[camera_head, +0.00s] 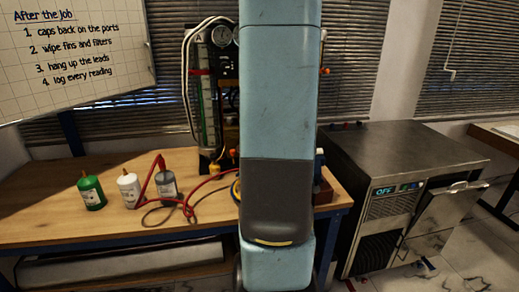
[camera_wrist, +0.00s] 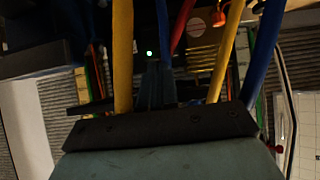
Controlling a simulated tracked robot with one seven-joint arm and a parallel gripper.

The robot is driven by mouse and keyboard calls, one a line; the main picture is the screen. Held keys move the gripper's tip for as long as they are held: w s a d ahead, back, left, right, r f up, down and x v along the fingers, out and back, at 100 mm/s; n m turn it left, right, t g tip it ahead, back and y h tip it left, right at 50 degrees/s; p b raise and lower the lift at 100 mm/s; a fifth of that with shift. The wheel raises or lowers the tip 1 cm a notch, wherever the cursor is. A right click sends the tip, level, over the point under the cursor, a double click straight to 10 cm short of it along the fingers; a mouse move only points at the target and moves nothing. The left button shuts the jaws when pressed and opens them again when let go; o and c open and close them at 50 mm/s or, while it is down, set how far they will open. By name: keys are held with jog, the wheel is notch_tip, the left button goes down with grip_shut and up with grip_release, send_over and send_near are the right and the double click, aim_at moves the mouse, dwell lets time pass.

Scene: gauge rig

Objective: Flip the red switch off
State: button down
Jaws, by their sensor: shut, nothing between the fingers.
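My gripper (camera_wrist: 157,82) shows in the wrist view, its dark narrow fingers together and empty, pointing into the gauge rig among hoses. In the head view my own blue arm covers the middle of the rig (camera_head: 207,110) and hides the gripper. I cannot make out the red switch for certain in either view.
Yellow (camera_wrist: 123,50), red (camera_wrist: 181,25) and blue (camera_wrist: 262,50) hoses run close around the fingers. In the head view, green (camera_head: 90,193), white (camera_head: 129,188) and grey (camera_head: 166,186) canisters stand on the wooden bench (camera_head: 50,222). A metal machine (camera_head: 400,150) with an OFF display stands right.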

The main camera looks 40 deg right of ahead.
jog(key=x, duration=1.4)
jog(key=shift+f, duration=0.15)
dwell(0.5)
jog(key=shift+w, duration=0.1)
